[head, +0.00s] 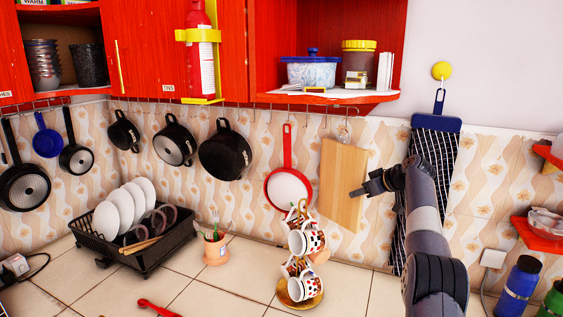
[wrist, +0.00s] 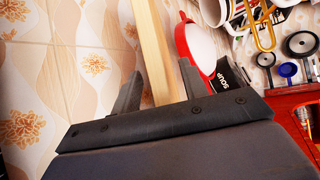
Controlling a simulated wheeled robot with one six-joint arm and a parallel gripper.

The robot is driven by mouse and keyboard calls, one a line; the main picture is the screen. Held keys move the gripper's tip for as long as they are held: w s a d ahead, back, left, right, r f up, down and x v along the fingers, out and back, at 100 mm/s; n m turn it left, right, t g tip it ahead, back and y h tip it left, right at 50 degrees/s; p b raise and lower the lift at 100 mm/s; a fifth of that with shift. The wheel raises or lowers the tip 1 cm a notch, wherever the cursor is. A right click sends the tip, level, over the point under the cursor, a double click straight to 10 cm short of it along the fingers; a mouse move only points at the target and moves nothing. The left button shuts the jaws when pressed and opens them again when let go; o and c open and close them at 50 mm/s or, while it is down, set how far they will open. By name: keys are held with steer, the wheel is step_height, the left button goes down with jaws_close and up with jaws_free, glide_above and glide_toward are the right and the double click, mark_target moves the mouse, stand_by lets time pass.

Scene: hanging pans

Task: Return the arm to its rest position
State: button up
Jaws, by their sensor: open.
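My gripper (head: 362,190) is at the end of my raised arm, on the right of the head view, pointing left at the right edge of the hanging wooden cutting board (head: 341,184). In the wrist view my gripper's two dark fingers (wrist: 160,90) stand apart. The board's pale edge (wrist: 152,45) shows between them, with no finger visibly pressed on it. I cannot tell how far the board lies from the fingertips. The board hangs on the tiled wall by a hook.
A red-rimmed pan (head: 288,188) hangs left of the board. A blue-handled hanging cloth-like item (head: 432,160) is behind my arm. A cup stand (head: 305,255), dish rack (head: 130,235) and brush pot (head: 215,248) stand on the counter. Red cabinets (head: 330,96) overhang above.

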steer(key=shift+s+a+b, duration=0.3)
steer(key=shift+s+a, duration=0.05)
steer(key=shift+a, duration=0.4)
steer(key=shift+r, duration=0.1)
